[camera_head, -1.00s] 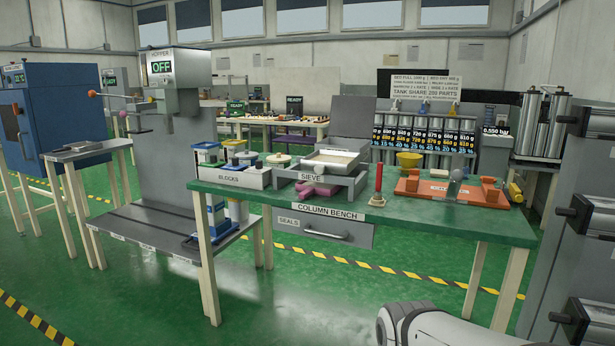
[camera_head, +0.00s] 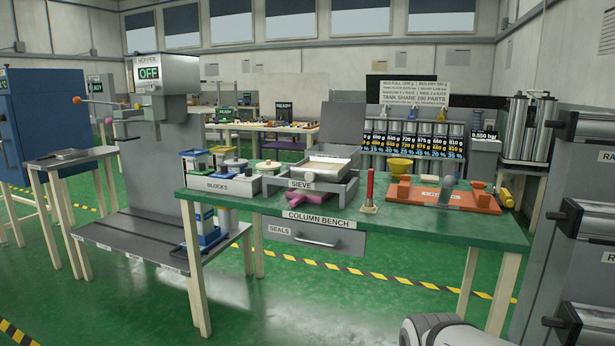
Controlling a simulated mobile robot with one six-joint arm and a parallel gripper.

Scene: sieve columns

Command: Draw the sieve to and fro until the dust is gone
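The sieve (camera_head: 313,178) stands on the green column bench (camera_head: 425,222), left of its middle. It is a grey frame with a label at its front and a shallow tray of pale material (camera_head: 328,164) in it. A grey lid or panel stands up behind it. A magenta piece (camera_head: 313,205) sticks out below its front. Whether dust lies in the sieve is too small to tell. A white part of my arm shows at the bottom edge, right of the middle, well short of the bench. My gripper is not in view.
A blocks tray (camera_head: 222,184) stands left of the sieve. A red-handled tool (camera_head: 369,190) and an orange fixture (camera_head: 442,195) stand to its right. A hopper stand (camera_head: 150,90) is at the left, a grey cabinet (camera_head: 580,230) at the near right. The floor before the bench is clear.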

